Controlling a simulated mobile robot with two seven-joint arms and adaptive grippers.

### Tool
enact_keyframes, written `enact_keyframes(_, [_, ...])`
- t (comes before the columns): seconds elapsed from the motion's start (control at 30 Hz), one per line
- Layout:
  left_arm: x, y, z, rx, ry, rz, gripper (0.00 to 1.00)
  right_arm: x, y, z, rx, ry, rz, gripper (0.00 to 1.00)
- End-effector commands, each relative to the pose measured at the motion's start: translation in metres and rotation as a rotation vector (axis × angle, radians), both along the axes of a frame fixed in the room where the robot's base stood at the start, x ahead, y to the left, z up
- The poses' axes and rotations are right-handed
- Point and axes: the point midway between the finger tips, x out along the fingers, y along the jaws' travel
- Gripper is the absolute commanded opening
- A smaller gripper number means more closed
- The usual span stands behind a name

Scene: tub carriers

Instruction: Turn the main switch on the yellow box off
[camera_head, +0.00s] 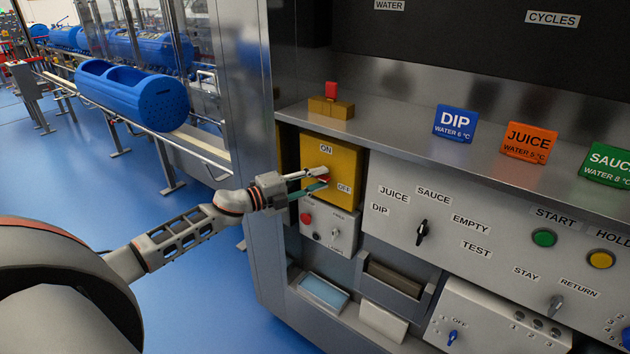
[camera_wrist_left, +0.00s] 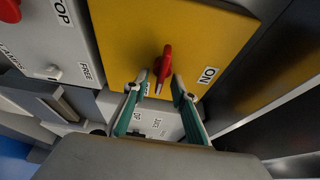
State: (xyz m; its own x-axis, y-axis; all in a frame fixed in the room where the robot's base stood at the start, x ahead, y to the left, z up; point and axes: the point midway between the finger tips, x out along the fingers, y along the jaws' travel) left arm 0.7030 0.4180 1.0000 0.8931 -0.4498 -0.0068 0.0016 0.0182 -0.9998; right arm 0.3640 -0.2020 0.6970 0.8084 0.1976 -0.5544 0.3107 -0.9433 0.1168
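The yellow box (camera_head: 318,155) is on the machine front, with an ON label at its top and an OFF label at its lower right in the head view. It also fills much of the wrist view (camera_wrist_left: 120,40). Its red switch handle (camera_wrist_left: 166,62) lies upright in the wrist view, its lower end between my fingertips. The ON label is to its right; a label below is mostly hidden by a finger. My left gripper (camera_head: 319,179) is open in front of the box, with one finger on each side of the handle in the wrist view (camera_wrist_left: 160,78). Contact cannot be told.
A grey panel (camera_head: 345,228) with a red button is right below the yellow box. A control panel with knobs and buttons (camera_head: 480,225) is to the right. A metal ledge (camera_head: 390,135) juts out above. A glass-sided frame post (camera_head: 245,80) stands left of the box.

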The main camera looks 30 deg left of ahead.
Motion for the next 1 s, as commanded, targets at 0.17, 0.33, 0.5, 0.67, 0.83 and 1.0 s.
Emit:
enact_keyframes(0.17, [-0.008,0.003,-0.001,-0.001,0.002,-0.002,0.26,0.0,-0.001,0.0,-0.001,0.001,0.0,0.4])
enact_keyframes(0.33, [-0.028,0.013,-0.002,0.0,0.004,-0.001,0.26,0.0,0.0,0.0,0.0,0.0,0.0,0.4])
enact_keyframes(0.5, [-0.052,0.026,-0.002,0.0,0.004,-0.001,0.26,0.0,0.0,0.0,0.0,-0.001,0.0,0.4])
enact_keyframes(0.67, [-0.073,0.037,-0.002,0.001,0.004,0.001,0.26,0.0,0.0,0.0,0.0,-0.001,0.0,0.4])
enact_keyframes(0.83, [-0.092,0.047,-0.001,0.0,0.003,0.002,0.26,0.0,0.0,0.0,0.0,-0.001,0.0,0.4])
enact_keyframes(1.0, [-0.103,0.054,0.0,0.0,0.001,0.003,0.26,0.0,0.0,0.0,0.0,-0.001,0.0,0.4])
